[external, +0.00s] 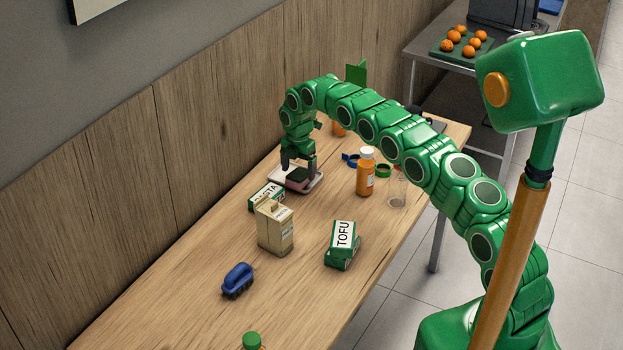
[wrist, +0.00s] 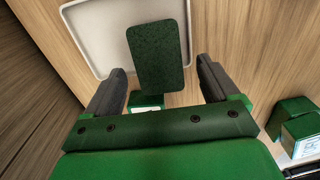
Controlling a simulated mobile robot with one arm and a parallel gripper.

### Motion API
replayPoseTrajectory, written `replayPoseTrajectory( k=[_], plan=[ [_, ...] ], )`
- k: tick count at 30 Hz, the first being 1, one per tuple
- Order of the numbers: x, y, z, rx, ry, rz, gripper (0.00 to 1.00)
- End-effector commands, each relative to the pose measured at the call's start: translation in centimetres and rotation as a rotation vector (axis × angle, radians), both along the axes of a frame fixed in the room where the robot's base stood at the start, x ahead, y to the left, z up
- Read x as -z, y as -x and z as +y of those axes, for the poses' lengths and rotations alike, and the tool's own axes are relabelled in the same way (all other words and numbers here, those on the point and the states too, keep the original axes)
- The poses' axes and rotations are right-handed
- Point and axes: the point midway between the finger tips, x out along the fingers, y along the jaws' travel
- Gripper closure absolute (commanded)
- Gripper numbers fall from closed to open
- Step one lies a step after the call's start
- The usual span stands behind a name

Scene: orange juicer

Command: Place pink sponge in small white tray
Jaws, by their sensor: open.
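The sponge shows a dark green top and a pinkish side in the external view (external: 299,175); its green top also shows in the wrist view (wrist: 158,55). It is over the small white tray (external: 318,181), whose rim shows in the wrist view (wrist: 72,22). In the wrist view the sponge overlaps the tray's near edge; whether it lies flat inside or rests on the rim is unclear. My gripper (external: 299,168) is open just above, its two fingers (wrist: 158,82) apart on either side of the sponge's near end with visible gaps.
A pasta box (external: 266,194) and a beige carton (external: 274,228) stand close in front of the tray. An orange bottle (external: 365,175), a clear glass (external: 398,190) and a tofu box (external: 342,245) are to the right. A blue object (external: 237,280) lies nearer. The wooden wall is behind.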

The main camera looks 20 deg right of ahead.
Motion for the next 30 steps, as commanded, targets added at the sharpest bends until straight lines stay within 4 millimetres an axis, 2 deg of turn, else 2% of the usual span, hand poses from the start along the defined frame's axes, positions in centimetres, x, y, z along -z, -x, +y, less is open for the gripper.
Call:
replayPoseTrajectory(
  k=[9, 15, 20, 26, 30],
  plan=[
    [-6.1, -0.2, 0.1, 0.0, -0.003, -0.008, 0.12],
    [-9.2, -0.1, 0.0, 0.0, -0.001, -0.006, 0.12],
    [-10.4, -0.1, 0.1, -0.001, -0.002, -0.006, 0.12],
    [-10.6, 0.0, 0.0, 0.001, -0.001, -0.004, 0.12],
    [-11.3, 0.2, -0.8, 0.038, 0.006, -0.003, 0.12]
  ],
)
